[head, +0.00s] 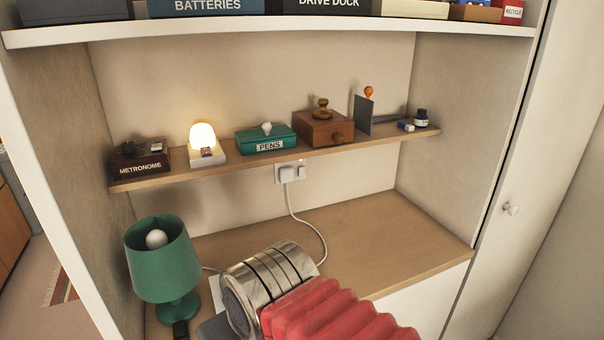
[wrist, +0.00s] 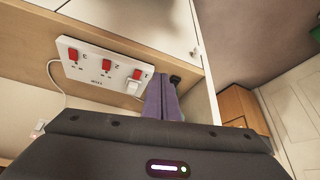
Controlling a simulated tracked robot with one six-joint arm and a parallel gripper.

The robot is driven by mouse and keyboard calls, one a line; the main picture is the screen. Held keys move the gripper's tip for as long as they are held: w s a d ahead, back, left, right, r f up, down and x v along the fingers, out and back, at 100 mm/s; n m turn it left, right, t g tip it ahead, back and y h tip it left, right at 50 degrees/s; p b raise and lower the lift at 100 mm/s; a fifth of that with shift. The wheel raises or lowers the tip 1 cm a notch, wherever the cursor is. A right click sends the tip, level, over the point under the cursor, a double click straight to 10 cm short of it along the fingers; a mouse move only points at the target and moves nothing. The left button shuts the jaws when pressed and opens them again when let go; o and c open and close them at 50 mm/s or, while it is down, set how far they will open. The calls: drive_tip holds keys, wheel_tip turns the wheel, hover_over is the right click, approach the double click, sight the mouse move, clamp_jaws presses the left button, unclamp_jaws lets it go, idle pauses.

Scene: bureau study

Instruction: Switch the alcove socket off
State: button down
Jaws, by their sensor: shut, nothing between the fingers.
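The white alcove socket (head: 289,173) is on the back wall, just under the shelf, with a white plug and cord at it. A tiny reddish spot shows near its top right; its switch position is too small to read. In the wrist view, a white panel (wrist: 88,66) carries three red rocker switches with numbers beside them and a white plug at its right end. My gripper (wrist: 163,84) shows there as shut, empty purple fingers beside the panel's right end. Whether they touch it I cannot tell. In the head view my arm hides the fingers.
The shelf (head: 222,165) holds a metronome box, a lit lamp (head: 204,142), a green pens box (head: 266,140) and a wooden box (head: 323,129). A green lamp (head: 163,262) stands at the left of the desk. The desk's right side (head: 400,240) is clear.

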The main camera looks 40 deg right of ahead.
sight(303, 170)
drive_tip(key=shift+w, duration=0.2)
drive_tip(key=w+d+r+n+t+h, duration=0.2)
drive_tip(key=w+d+n+t+h, duration=0.35)
drive_tip(key=w+d, duration=1.7)
drive_tip(key=d+f+n+t, duration=0.2)
drive_tip(key=d+n+t, duration=0.2)
drive_tip(key=d, duration=0.5)
drive_tip(key=d+f+n+t, duration=0.2)
drive_tip(key=d+n, duration=0.3)
drive_tip(key=d, duration=0.4)
drive_tip(key=shift+s+f+t, duration=0.3)
drive_tip(key=shift+s+t, duration=0.1)
drive_tip(key=shift+t, duration=0.45)
drive_tip(key=shift+w+d, duration=0.1)
drive_tip(key=shift+w, duration=0.1)
drive_tip(key=x, duration=1.3)
drive_tip(key=shift+w, duration=0.35)
